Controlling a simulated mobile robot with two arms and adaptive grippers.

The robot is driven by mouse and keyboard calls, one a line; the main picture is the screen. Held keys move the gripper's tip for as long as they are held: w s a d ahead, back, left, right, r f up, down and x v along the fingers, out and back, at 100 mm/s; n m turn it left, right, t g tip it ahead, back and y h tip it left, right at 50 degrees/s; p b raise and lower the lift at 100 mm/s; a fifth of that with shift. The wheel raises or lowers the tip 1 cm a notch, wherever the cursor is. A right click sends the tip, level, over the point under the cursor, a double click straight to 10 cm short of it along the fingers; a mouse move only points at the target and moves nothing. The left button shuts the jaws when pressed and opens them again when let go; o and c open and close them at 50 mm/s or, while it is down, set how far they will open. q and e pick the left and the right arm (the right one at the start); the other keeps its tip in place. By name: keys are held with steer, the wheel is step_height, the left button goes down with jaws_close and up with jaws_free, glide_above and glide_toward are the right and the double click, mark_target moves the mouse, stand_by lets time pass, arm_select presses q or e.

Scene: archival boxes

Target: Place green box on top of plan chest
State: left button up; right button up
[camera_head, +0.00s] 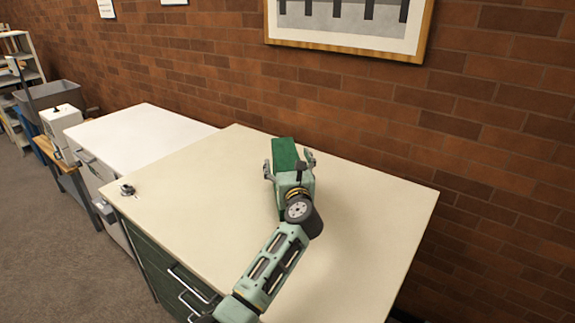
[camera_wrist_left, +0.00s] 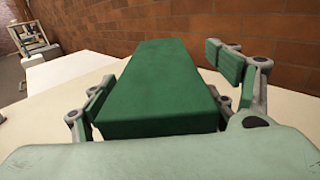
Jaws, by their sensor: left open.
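The green box (camera_head: 285,152) lies on the cream top of the plan chest (camera_head: 205,180), toward its back edge near the brick wall. My left gripper (camera_head: 289,167) is at the near end of the box, with its fingers spread to either side of it. In the left wrist view the green box (camera_wrist_left: 165,90) sits between the two open fingers, and gaps show between them and its sides. The box's underside is hidden, but it appears to rest on the top. My right gripper is in neither view.
A small metal object (camera_head: 127,190) sits at the chest top's left edge. A lower white cabinet (camera_head: 140,140) adjoins on the left. A brick wall (camera_head: 350,110) with a framed picture (camera_head: 345,25) stands behind. The right part of the chest top is clear.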

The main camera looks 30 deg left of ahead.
arm_select(q)
steer(key=shift+r, duration=0.2)
steer(key=b+v, duration=0.1)
steer(key=v, duration=1.1)
steer(key=shift+b, duration=0.35)
